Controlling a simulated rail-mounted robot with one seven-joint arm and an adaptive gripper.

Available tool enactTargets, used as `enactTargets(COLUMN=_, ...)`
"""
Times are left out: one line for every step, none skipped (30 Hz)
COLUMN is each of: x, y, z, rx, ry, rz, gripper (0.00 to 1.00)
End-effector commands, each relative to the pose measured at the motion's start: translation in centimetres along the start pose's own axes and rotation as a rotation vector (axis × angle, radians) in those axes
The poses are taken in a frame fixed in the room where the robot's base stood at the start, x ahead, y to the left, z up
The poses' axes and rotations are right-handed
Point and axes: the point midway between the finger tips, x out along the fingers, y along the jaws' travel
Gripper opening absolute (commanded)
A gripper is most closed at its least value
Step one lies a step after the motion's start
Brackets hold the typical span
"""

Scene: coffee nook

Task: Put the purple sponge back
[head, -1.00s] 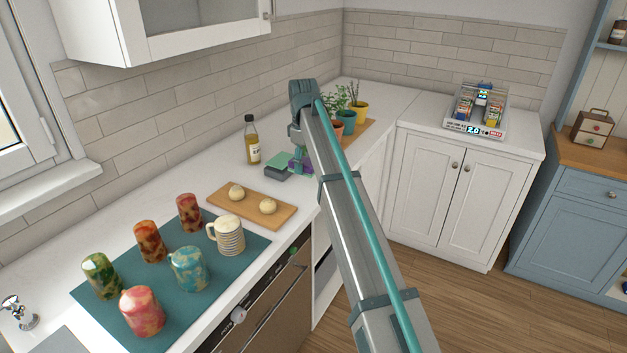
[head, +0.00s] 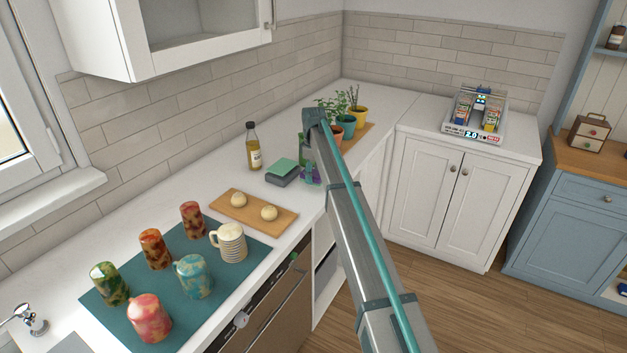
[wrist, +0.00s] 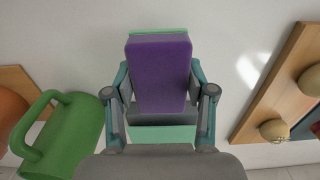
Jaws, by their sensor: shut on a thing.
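My gripper (head: 311,171) is low over the counter, beside the plant pots, and the arm hides part of it in the head view. In the wrist view my gripper (wrist: 160,105) is shut on the purple sponge (wrist: 160,72), which fills the space between its fingers. A grey block with a green top (head: 282,172) sits on the counter just left of my gripper.
A green mug (wrist: 65,130) stands close to my gripper in the wrist view. A bottle (head: 253,147) stands behind the grey block. A wooden board (head: 253,210) with two buns lies nearer, and potted plants (head: 345,122) stand beyond. Several mugs stand on a teal mat (head: 135,327).

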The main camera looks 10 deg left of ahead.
Motion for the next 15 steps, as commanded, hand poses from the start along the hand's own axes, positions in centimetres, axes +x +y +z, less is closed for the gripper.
enactTargets(x=0.7, y=0.0, z=0.0, rx=0.000, ry=-0.001, rz=-0.001, gripper=0.22)
enactTargets(x=1.2, y=0.0, z=0.1, rx=0.001, ry=-0.002, rz=-0.001, gripper=0.22)
enactTargets(x=1.7, y=-0.1, z=0.1, rx=0.001, ry=-0.002, rz=-0.001, gripper=0.22)
enactTargets(x=2.1, y=-0.1, z=0.1, rx=0.001, ry=-0.002, rz=-0.001, gripper=0.22)
enactTargets(x=2.4, y=-0.1, z=0.1, rx=0.001, ry=-0.001, rz=0.000, gripper=0.22)
enactTargets(x=2.7, y=0.0, z=0.0, rx=0.002, ry=-0.001, rz=0.001, gripper=0.22)
enactTargets(x=2.9, y=0.0, z=0.0, rx=0.002, ry=0.000, rz=0.001, gripper=0.22)
enactTargets(x=2.9, y=0.0, z=0.0, rx=0.002, ry=0.000, rz=0.001, gripper=0.22)
enactTargets(x=3.0, y=0.0, z=0.0, rx=0.002, ry=0.000, rz=0.001, gripper=0.22)
enactTargets(x=3.0, y=0.0, z=0.0, rx=0.002, ry=0.000, rz=0.001, gripper=0.22)
enactTargets(x=3.0, y=0.0, z=0.0, rx=0.002, ry=0.000, rz=0.001, gripper=0.22)
enactTargets(x=3.0, y=0.0, z=0.0, rx=0.002, ry=0.000, rz=0.001, gripper=0.22)
enactTargets(x=3.0, y=0.0, z=0.0, rx=0.002, ry=0.000, rz=0.001, gripper=0.22)
enactTargets(x=3.0, y=0.0, z=0.0, rx=0.002, ry=0.000, rz=0.001, gripper=0.22)
enactTargets(x=3.0, y=0.0, z=0.0, rx=0.002, ry=0.000, rz=0.001, gripper=0.22)
